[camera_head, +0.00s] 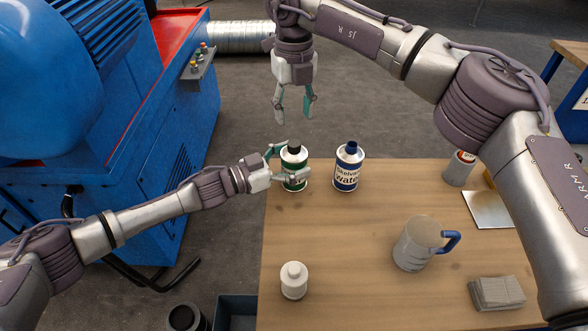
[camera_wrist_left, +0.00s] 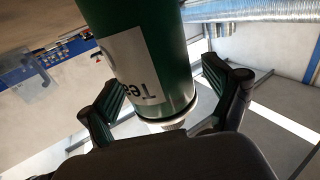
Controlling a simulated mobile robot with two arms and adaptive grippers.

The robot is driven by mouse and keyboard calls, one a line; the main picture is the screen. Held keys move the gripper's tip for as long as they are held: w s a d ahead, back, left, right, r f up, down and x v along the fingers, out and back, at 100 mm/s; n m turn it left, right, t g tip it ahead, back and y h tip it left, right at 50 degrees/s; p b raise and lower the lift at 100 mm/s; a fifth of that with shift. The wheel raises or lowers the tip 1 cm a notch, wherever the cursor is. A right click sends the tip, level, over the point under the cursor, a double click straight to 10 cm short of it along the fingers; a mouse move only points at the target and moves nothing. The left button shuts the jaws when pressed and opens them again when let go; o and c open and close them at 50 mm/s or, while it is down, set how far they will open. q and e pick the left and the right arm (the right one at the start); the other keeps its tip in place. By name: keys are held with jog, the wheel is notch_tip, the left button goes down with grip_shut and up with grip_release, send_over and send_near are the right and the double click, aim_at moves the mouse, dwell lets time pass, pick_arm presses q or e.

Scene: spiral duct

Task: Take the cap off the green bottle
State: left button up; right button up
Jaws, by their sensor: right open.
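In the left wrist view the green bottle (camera_wrist_left: 150,50) fills the space ahead, with a white label. My left gripper (camera_head: 284,163) reaches in from the left with a finger on either side of the bottle; a gap shows beside one finger in the wrist view (camera_wrist_left: 168,95), so it looks open around it. My right gripper (camera_head: 295,115) points down, open and empty, above the cap in the picture.
A blue bottle (camera_head: 348,168) stands close to the right of the green one. A white bottle (camera_head: 294,281), a mug (camera_head: 415,244), a can (camera_head: 460,168), a flat plate (camera_head: 489,209) and a grey stack (camera_head: 497,293) are on the table. A blue machine (camera_head: 180,130) stands left.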

aim_at(294, 143)
pick_arm(q)
grip_shut()
pick_arm(e)
jog(key=m, duration=0.3)
jog(key=shift+m, duration=0.4)
jog(key=m, duration=1.4)
jog(key=shift+f, duration=3.95)
